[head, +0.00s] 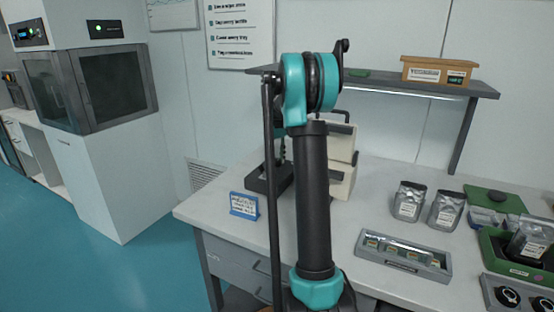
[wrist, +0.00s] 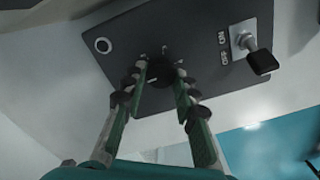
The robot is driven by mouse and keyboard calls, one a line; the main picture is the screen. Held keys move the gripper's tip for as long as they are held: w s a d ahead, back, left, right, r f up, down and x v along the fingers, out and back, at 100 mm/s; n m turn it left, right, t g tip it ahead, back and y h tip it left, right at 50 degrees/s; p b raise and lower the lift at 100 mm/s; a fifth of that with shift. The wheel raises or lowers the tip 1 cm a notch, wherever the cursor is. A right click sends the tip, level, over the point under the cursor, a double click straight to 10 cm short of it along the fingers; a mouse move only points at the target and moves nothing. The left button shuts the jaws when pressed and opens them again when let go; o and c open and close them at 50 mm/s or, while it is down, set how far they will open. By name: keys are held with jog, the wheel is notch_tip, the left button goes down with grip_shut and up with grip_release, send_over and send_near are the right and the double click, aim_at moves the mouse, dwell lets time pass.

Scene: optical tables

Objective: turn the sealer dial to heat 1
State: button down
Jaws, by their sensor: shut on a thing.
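The sealer (head: 345,143) is the cream-coloured machine on the table, mostly hidden behind my arm in the head view. In the wrist view its dark grey control panel (wrist: 205,25) is tilted in the picture. The black dial (wrist: 161,73) on the panel sits between the fingertips of my gripper (wrist: 161,78), which is shut on it. Small marks show around the dial, but I cannot read which setting it points to. My gripper is hidden in the head view.
A black-capped ON/OFF switch (wrist: 262,61) sticks out right of the dial, and a round fitting (wrist: 103,45) lies to the left. A blue sign (head: 243,205), silver pouches (head: 409,201) and a grey tray (head: 404,257) stand on the table.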

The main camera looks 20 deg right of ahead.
aim_at(277, 160)
dwell(0.3)
jog(key=c, duration=1.2)
grip_release()
notch_tip(277, 160, up, 12)
